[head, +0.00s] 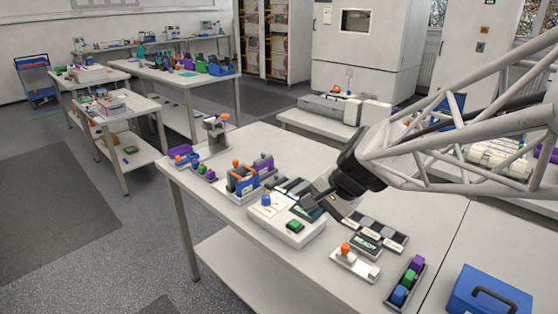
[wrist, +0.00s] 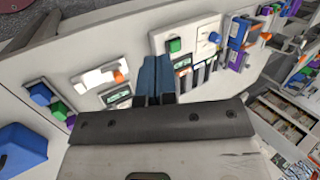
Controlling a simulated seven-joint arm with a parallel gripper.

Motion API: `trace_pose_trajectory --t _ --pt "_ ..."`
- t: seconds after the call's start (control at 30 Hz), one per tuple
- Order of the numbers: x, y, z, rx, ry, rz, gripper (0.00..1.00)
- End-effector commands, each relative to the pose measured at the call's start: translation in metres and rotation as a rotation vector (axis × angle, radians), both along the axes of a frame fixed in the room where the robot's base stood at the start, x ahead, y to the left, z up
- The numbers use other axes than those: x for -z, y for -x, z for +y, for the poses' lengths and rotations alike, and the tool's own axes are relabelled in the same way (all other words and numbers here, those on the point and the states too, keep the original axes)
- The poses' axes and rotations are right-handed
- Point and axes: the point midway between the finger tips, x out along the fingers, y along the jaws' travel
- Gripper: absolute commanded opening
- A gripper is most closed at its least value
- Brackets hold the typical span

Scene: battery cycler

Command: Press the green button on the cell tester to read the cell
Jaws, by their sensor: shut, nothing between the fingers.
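The cell tester is a white box (head: 270,217) on the near bench; it also shows beyond my fingers in the wrist view (wrist: 203,28). Its green button (head: 294,226) is on the front part of its top and shows uncovered in the wrist view (wrist: 175,45). A blue round part (head: 266,200) sits at the tester's other end. My gripper (head: 311,205) is shut and empty, over the tester's right side. In the wrist view the fingertips (wrist: 154,60) are just left of and below the green button. I cannot tell the height gap; no contact with the button is visible.
Right of the tester are dark slotted modules (head: 368,233), a white fixture with an orange knob (head: 345,262), and a tray of blue, green and purple pieces (head: 391,298). A blue case (head: 488,292) is at lower right. An orange-topped blue device (head: 240,180) stands behind the tester.

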Motion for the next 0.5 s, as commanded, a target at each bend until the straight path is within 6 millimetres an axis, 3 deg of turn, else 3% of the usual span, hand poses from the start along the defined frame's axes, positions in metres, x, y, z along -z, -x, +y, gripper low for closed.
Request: trace_pose_trajectory --t 0.5 --pt "0.036 -0.115 0.027 0.386 -0.312 0.136 0.00"
